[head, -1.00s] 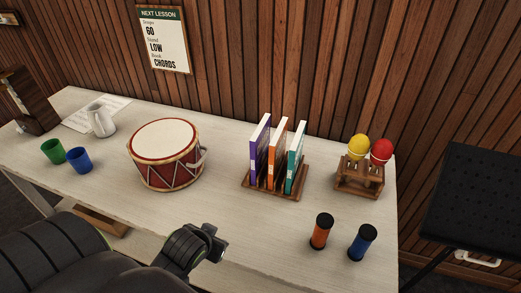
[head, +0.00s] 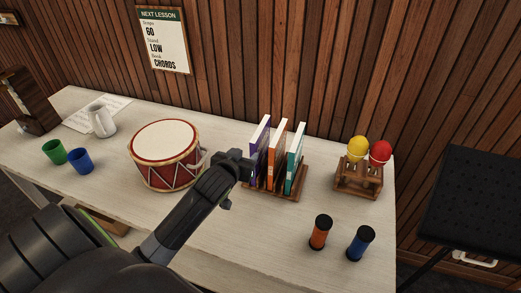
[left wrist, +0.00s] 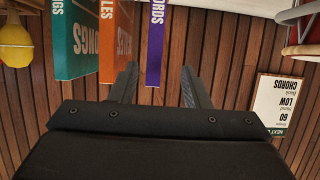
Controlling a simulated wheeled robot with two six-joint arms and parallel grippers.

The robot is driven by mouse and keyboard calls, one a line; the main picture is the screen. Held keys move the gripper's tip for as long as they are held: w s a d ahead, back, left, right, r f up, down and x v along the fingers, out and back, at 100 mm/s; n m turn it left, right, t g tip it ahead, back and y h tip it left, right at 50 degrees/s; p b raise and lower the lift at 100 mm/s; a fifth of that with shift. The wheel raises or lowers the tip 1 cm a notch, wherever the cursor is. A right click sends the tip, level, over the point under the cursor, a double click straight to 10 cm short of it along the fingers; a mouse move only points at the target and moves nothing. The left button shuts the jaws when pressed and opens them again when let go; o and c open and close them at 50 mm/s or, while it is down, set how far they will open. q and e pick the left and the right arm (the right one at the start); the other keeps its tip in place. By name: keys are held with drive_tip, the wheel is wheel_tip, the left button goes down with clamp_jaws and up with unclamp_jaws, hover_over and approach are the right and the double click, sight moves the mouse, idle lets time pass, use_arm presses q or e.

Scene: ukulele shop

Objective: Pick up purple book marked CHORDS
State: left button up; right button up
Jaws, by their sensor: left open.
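The purple book (head: 260,137) stands upright at the left end of a wooden rack (head: 287,190), beside an orange book (head: 277,150) and a teal book (head: 294,155). My left gripper (head: 243,165) is open at the purple book's left near side, in front of the rack. In the left wrist view, which is upside down, the purple book's spine (left wrist: 157,40) with letters ending in "ORDS" shows between the two open fingers (left wrist: 160,75). I cannot tell how far it reaches between them. My right gripper is not in view.
A red drum (head: 165,157) stands just left of my left arm. A wooden stand with yellow and red maracas (head: 360,175) is right of the rack. Orange (head: 320,233) and blue (head: 360,243) shakers stand near the front. Cups and a jug (head: 101,120) are at left.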

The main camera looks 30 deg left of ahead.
sight(251, 150)
use_arm(q)
drive_tip(key=x, duration=0.4)
drive_tip(key=shift+w+p, duration=0.15)
drive_tip(key=shift+p, duration=0.2)
drive_tip(key=w, duration=0.1)
drive_tip(key=w+p, duration=0.1)
drive_tip(key=w, duration=0.1)
drive_tip(key=shift+w+a+f, duration=0.1)
drive_tip(key=shift+w+f, duration=0.25)
drive_tip(key=shift+f, duration=0.05)
drive_tip(key=shift+w+a+f, duration=0.1)
drive_tip(key=shift+w+f, duration=0.1)
drive_tip(key=shift+w, duration=0.2)
clamp_jaws()
